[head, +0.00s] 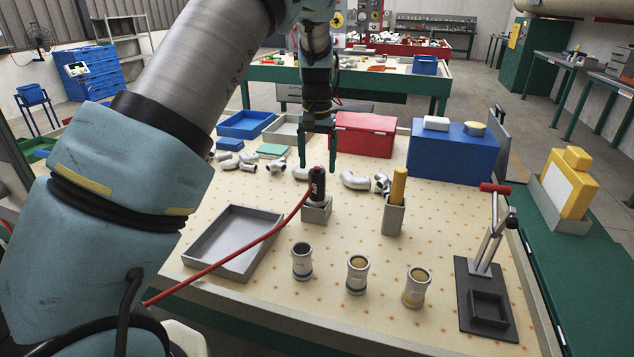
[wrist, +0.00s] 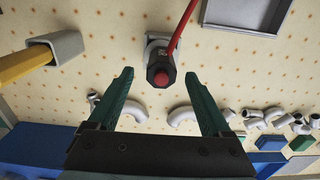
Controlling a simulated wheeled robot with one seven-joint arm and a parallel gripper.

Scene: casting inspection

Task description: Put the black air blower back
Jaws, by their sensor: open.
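The black air blower (head: 316,188), with a dark red top and a red hose (head: 262,238), stands upright in a small grey square holder (head: 316,213) on the table. In the wrist view the blower (wrist: 161,62) shows end-on, its red tip toward the camera, with the holder (wrist: 152,38) partly hidden behind it. My gripper (head: 317,165) is open and empty, pointing down just above and behind the blower. In the wrist view its green fingers (wrist: 159,76) lie either side of the blower's top, with clear gaps and no contact visible.
A yellow tool (head: 398,184) stands in a second grey holder to the right. Several metal cups (head: 357,275) stand in front, beside a grey tray (head: 232,243) and a black stand (head: 487,290). Pipe fittings, a red box (head: 364,134) and a blue box (head: 452,155) lie behind.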

